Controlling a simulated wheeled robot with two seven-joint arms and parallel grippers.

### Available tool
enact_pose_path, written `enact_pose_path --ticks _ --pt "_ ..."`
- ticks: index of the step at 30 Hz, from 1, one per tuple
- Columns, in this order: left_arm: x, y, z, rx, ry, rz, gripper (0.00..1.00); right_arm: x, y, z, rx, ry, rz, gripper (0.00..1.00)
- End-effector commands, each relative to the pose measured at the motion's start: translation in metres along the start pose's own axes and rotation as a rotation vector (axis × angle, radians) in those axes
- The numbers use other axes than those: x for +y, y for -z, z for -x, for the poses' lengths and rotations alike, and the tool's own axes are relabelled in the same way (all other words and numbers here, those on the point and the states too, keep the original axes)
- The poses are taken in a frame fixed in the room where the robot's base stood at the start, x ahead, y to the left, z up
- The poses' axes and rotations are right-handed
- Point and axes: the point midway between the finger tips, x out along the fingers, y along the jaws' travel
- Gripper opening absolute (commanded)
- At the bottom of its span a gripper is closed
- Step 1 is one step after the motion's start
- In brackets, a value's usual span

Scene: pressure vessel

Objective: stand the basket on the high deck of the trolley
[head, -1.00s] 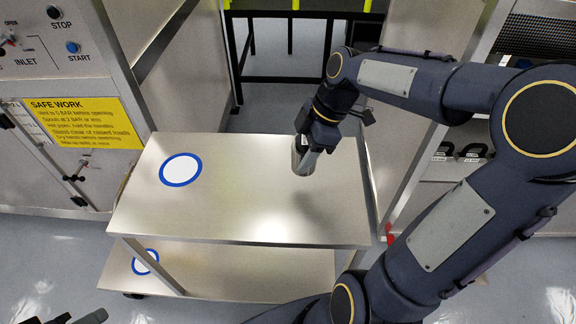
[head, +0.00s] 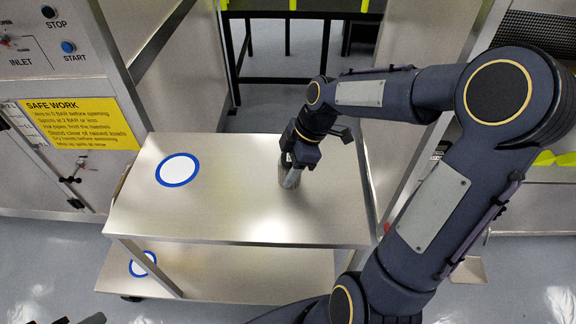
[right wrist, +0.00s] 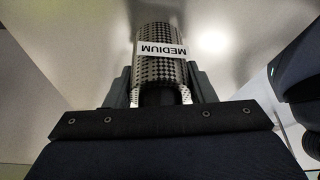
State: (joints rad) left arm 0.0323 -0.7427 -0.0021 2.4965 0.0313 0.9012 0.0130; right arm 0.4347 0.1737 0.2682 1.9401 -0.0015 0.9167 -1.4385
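The basket (right wrist: 160,68) is a small perforated metal cylinder with a white MEDIUM label, between the fingers of my right gripper (right wrist: 160,92) in the right wrist view. In the head view, my right gripper (head: 293,172) points down with the basket (head: 284,178), over the right half of the trolley's high deck (head: 235,215). My fingers partly cover it, and I cannot tell whether its bottom touches the deck. A blue-rimmed white disc (head: 177,170) marks the deck's left part. Only a dark tip of my left gripper (head: 92,319) shows at the bottom left edge.
The trolley's low deck (head: 235,272) has another blue-rimmed disc (head: 143,264). A panel with a yellow SAFE WORK sign (head: 80,123) stands at left. A black-framed table (head: 290,14) is behind. The high deck is otherwise bare.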

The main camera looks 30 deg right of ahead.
Motion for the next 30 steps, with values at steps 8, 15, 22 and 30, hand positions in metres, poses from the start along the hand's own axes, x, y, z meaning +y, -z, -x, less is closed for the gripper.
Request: enact_pose_path --ticks 8,15,22,30 --pt "0.0 0.0 0.0 0.0 0.0 0.0 0.36 0.0 0.0 0.0 0.0 0.001 0.0 0.7" --pt "0.002 0.002 0.003 0.0 0.0 0.0 0.36 0.0 0.002 0.006 0.0 -0.001 0.0 0.7" --pt "0.003 0.004 0.007 0.0 0.0 0.0 0.36 0.001 0.002 0.046 0.0 -0.007 -0.001 0.7" --pt "0.006 0.006 0.012 0.0 0.0 0.0 0.36 0.001 0.002 0.101 0.001 -0.005 0.0 0.7"
